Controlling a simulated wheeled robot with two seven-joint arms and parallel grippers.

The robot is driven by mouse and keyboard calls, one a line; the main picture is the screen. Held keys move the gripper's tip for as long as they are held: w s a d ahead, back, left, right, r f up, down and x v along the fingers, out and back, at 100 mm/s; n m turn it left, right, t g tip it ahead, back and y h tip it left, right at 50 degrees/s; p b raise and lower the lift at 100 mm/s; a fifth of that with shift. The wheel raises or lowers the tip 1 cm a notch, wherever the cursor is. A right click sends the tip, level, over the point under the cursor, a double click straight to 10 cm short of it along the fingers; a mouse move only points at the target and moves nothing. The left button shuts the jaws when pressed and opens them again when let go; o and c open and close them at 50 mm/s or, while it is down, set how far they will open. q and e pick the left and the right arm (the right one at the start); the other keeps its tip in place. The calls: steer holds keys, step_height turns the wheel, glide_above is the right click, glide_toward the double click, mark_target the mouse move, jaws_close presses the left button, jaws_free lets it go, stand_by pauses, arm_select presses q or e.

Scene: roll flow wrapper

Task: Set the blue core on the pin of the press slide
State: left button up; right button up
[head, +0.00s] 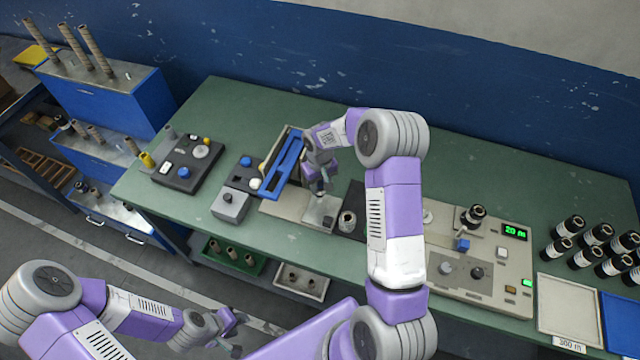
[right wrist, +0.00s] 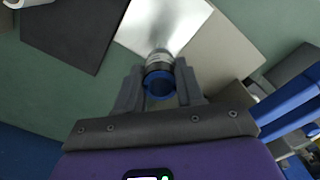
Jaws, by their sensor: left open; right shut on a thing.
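My right gripper (right wrist: 159,80) is shut on the blue core (right wrist: 159,86), whose blue ring end faces the wrist camera; a grey metallic part shows just beyond it. In the head view this gripper (head: 319,190) is above a bright metal plate (head: 320,214) in front of the blue press frame (head: 284,162). The plate, seemingly the press slide, also shows in the right wrist view (right wrist: 170,22). The pin is hidden or cannot be told from the core, so contact is unclear. My left gripper (head: 232,322) is open and empty, low in front of the bench.
A pale roll (head: 347,221) stands on a dark mat (head: 352,197) right of the plate. A control box (head: 181,164) and a grey block with a knob (head: 231,204) lie left. A machine with a green display (head: 515,232) and several black rolls (head: 598,236) are right.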

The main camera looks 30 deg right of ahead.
steer(key=shift+f+b, duration=0.55)
steer(key=shift+f, duration=0.1)
stand_by(0.7)
steer(key=shift+f+b, duration=0.4)
steer(key=shift+f, duration=0.1)
stand_by(0.3)
steer(key=shift+f+b, duration=0.8)
steer(key=shift+f, duration=0.15)
steer(key=shift+f, duration=0.1)
stand_by(0.5)
steer(key=o, duration=1.6)
